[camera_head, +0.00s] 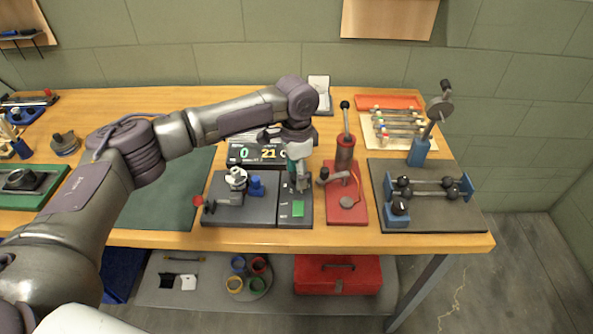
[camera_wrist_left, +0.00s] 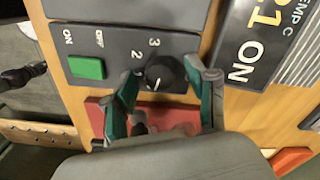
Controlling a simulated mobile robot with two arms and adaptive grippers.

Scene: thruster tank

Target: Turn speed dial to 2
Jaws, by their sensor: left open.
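The speed dial is a round black knob (camera_wrist_left: 163,74) on a dark grey control panel (camera_wrist_left: 110,46); the digits 2 and 3 are printed beside it. A small light mark shows on the knob, but I cannot tell which digit it points to. My left gripper (camera_wrist_left: 161,78) is open, with its green-lined fingers on either side of the knob; contact is unclear. In the head view my left gripper (camera_head: 300,183) points down over the panel's far part and hides the dial. My right gripper is not in view.
A green switch (camera_head: 298,208) sits on the panel near the dial. A display (camera_head: 257,152) reading 0 and 21 stands behind. A red-based lever press (camera_head: 346,204) is close on the right. A grey fixture (camera_head: 240,212) with red and blue knobs is on the left.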

